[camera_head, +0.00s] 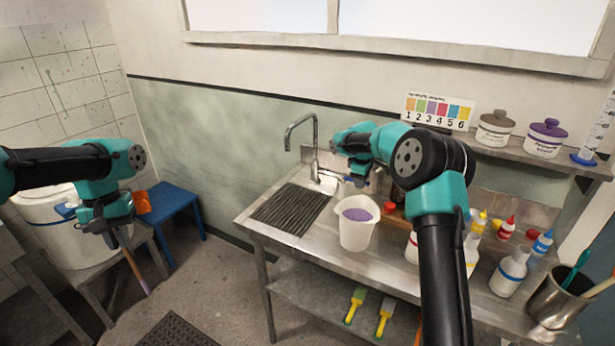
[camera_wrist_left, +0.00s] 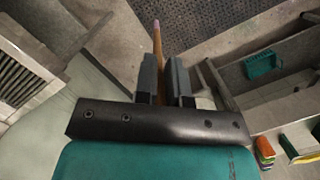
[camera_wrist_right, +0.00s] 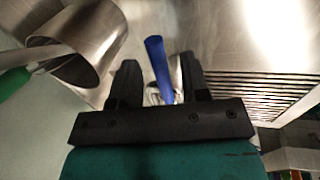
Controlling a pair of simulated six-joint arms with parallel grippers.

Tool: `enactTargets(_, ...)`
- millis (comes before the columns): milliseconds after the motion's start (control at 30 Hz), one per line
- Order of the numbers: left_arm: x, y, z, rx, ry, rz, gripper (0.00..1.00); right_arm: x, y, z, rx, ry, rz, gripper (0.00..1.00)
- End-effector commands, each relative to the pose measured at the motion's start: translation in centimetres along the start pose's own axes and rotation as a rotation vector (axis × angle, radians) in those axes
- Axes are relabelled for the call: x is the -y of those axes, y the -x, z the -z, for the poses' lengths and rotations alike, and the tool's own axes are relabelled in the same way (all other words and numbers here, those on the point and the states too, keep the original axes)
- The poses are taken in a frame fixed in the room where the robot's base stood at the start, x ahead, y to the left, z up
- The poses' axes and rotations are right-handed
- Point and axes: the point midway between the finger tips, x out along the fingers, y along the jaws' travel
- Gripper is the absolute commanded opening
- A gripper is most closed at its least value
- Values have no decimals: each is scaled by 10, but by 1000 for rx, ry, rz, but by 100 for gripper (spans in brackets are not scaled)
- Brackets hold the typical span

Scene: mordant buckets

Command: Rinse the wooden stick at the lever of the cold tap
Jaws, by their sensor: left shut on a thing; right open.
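My left gripper (camera_head: 112,228) is shut on the wooden stick (camera_head: 135,270), at the left, away from the sink. The stick slants down over the floor; its tip is purplish, and it also shows between the fingers in the left wrist view (camera_wrist_left: 158,48). The tap (camera_head: 302,130) is a steel gooseneck on the back of the steel sink (camera_head: 250,212). My right gripper (camera_head: 352,165) is beside the tap, open. In the right wrist view the blue lever (camera_wrist_right: 158,62) stands between its fingers; I cannot tell if they touch it.
A white bucket of purple liquid (camera_head: 355,235) stands on the counter right of the ribbed drain area (camera_head: 290,210). Several bottles (camera_head: 510,272) and a steel pot (camera_head: 560,300) are further right. A white tub (camera_head: 60,235) and blue stool (camera_head: 178,205) stand at left. Floor between is open.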

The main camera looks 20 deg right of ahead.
Motion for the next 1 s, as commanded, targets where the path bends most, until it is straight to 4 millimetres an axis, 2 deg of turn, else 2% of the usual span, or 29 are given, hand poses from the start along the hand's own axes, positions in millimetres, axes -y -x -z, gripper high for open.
enactTargets(200,0,0,0,0,0,0,0,0,0,0,0,0,0,41)
enactTargets(633,0,0,0,0,0,0,0,0,0,0,0,-1,0,0)
enactTargets(1000,0,0,0,0,0,0,0,0,0,0,0,-2,0,0)
